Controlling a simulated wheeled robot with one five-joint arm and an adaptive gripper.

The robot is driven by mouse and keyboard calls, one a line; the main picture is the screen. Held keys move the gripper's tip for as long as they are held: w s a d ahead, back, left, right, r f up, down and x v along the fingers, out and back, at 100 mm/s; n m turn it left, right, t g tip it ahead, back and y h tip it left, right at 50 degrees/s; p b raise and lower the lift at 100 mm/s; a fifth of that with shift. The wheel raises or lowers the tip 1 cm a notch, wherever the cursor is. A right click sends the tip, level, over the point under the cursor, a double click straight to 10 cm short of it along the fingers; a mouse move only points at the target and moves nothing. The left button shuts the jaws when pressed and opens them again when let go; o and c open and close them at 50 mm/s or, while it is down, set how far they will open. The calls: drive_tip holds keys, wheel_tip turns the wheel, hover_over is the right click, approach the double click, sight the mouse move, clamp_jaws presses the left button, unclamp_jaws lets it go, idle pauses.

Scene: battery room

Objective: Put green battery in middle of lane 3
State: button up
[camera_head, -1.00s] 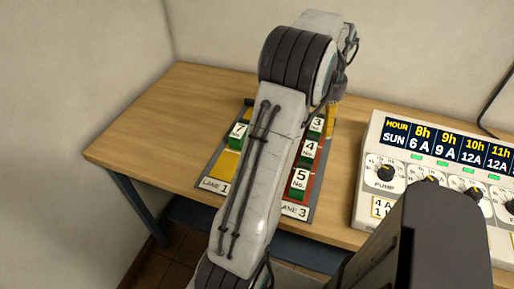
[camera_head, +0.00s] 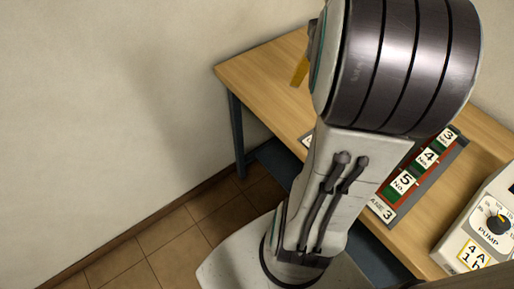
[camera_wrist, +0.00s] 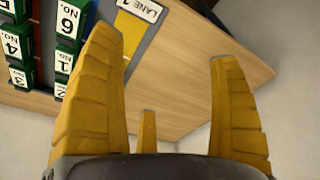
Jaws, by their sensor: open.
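Green batteries with white number labels stand in the lanes. In the head view, lane 3 (camera_head: 380,208) holds No. 5 (camera_head: 397,188), No. 4 (camera_head: 422,163) in the middle and No. 3 (camera_head: 446,140) at the far end. In the wrist view, No. 6 (camera_wrist: 70,18) and No. 1 (camera_wrist: 63,65) stand in the neighbouring lane. The lane 1 strip (camera_wrist: 133,28) shows bare yellow near its label; the rest is hidden by a finger. My gripper (camera_wrist: 162,48) is open, with nothing between its yellow fingers, over the table's left part. My arm hides much of the lanes.
The wooden table (camera_head: 265,85) has bare room at its left end. A white control panel (camera_head: 492,225) with dials stands at the right. Walls close in behind and at left; the tiled floor (camera_head: 170,245) lies below the table edge.

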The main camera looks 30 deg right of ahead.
drive_tip(key=s+a+f+n+t, duration=0.1)
drive_tip(key=a+n, duration=0.3)
drive_tip(key=a, duration=0.7)
drive_tip(key=s+a+f+n+t+y, duration=0.1)
drive_tip(key=s+a+n, duration=0.2)
drive_tip(key=a, duration=0.8)
drive_tip(key=shift+s+f+n, duration=0.35)
drive_tip(key=shift+n, duration=0.25)
drive_tip(key=shift+d, duration=0.15)
